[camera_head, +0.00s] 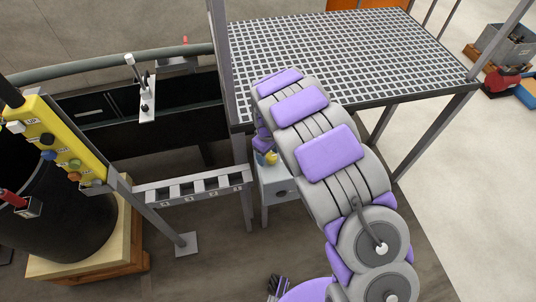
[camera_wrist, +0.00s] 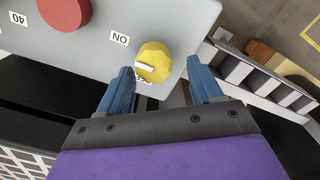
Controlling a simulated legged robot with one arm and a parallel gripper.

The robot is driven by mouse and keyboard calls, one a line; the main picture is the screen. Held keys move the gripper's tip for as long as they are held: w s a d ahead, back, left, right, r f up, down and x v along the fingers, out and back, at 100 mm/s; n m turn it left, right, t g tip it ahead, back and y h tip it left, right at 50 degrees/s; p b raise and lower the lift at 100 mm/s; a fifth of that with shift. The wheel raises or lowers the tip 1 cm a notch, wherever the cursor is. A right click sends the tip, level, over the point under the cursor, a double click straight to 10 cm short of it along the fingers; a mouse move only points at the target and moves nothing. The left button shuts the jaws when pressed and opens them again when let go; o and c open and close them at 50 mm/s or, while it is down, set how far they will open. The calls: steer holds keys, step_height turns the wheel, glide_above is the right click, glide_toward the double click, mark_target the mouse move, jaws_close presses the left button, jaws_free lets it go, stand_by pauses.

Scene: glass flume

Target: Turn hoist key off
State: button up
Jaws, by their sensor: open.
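A yellow rotary knob (camera_wrist: 153,62) with a white pointer bar sits on a grey panel (camera_wrist: 120,15) in the wrist view. An "ON" label is at its upper left. Another label below it is partly hidden by the knob. The white bar lies nearly level in the picture. My gripper (camera_wrist: 160,70) has two blue fingers, open, one on each side of the knob's lower part. Contact cannot be told. In the head view the yellow knob (camera_head: 271,158) shows small on top of a grey box (camera_head: 278,188), and my arm hides most of my gripper.
A red round knob (camera_wrist: 64,10) is on the same panel. A yellow button pendant (camera_head: 62,140) hangs at left above a black drum (camera_head: 75,225). A grated platform (camera_head: 350,50) stands behind my arm. A numbered slotted rack (camera_head: 195,187) is left of the box.

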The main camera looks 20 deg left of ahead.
steer(key=shift+d, duration=1.05)
steer(key=shift+a, duration=0.1)
steer(key=shift+c, duration=1.3)
steer(key=shift+a+f, duration=0.2)
steer(key=shift+a, duration=0.4)
steer(key=c, duration=0.5)
steer(key=shift+d, duration=0.2)
steer(key=shift+c, duration=1.4)
